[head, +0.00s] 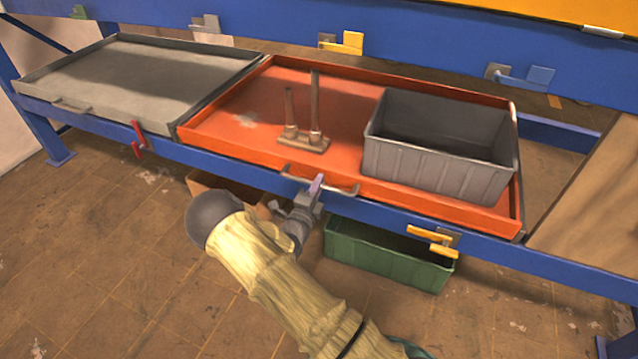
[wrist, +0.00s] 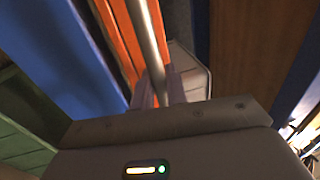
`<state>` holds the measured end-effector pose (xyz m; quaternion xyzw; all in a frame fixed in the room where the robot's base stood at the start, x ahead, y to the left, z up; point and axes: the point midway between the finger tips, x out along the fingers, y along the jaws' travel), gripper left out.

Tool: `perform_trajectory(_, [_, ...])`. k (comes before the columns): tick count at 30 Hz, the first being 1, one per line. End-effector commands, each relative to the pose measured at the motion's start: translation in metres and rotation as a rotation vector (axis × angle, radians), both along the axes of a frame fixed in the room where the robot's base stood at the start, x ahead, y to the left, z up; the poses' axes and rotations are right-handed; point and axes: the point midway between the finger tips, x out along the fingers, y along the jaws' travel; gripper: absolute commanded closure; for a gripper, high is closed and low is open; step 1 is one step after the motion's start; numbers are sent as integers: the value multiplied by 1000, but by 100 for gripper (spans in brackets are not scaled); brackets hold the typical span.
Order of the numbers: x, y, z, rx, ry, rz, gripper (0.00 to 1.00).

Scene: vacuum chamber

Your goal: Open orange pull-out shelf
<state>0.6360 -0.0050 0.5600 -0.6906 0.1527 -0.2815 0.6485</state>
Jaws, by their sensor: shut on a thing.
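The orange pull-out shelf (head: 240,115) sits in the blue rack, its front edge about in line with the blue front beam. A grey bar handle (head: 340,189) runs along its front face. My gripper (head: 316,184) is at the middle of that handle, with its fingers shut on it. In the wrist view the handle bar (wrist: 146,45) runs down between my fingers (wrist: 160,95), with the orange shelf front (wrist: 118,40) behind it. My fingers hide part of the bar.
A grey crate (head: 440,178) and a brown two-post fixture (head: 303,138) stand on the orange shelf. A grey shelf (head: 130,75) is at left. A green bin (head: 390,262) and a cardboard box (head: 225,187) sit below. Red (head: 138,138) and yellow (head: 433,238) latches are on the beam. Floor in front is clear.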

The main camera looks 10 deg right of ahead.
Motion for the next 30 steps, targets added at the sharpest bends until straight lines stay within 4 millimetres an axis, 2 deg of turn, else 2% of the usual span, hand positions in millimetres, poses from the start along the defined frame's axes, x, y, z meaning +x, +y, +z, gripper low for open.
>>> perform_trajectory(11, [-40, 28, 2, -1, 9, 1, 100])
perform_trajectory(30, [-138, 99, 0, 0, 10, 1, 100])
